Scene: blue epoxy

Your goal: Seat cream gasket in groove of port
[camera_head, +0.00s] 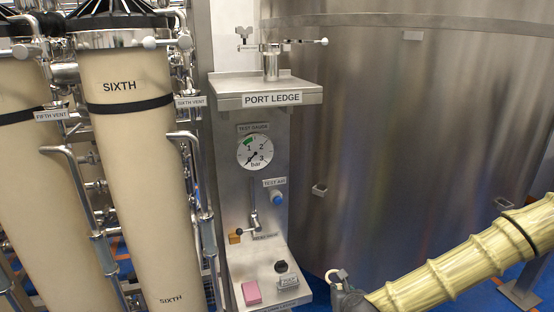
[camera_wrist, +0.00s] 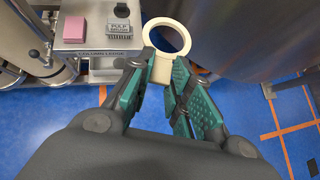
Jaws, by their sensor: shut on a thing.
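The cream gasket (camera_wrist: 186,38) is a flat ring with a tab, seen ahead of my fingers in the wrist view. My gripper (camera_wrist: 162,64) is shut on its tab, with teal pads on both sides. The port (camera_head: 270,64) is a short upright metal tube on the port ledge (camera_head: 262,84), far above and left of my gripper. The groove in its top is too small to make out.
A clamp lever (camera_head: 312,41) juts right above the ledge. The lower shelf (camera_wrist: 82,46) holds a pink block (camera_wrist: 89,25) and a black knob (camera_wrist: 121,10). A large steel tank (camera_head: 420,130) stands behind on the right. Filter columns (camera_head: 135,160) stand on the left.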

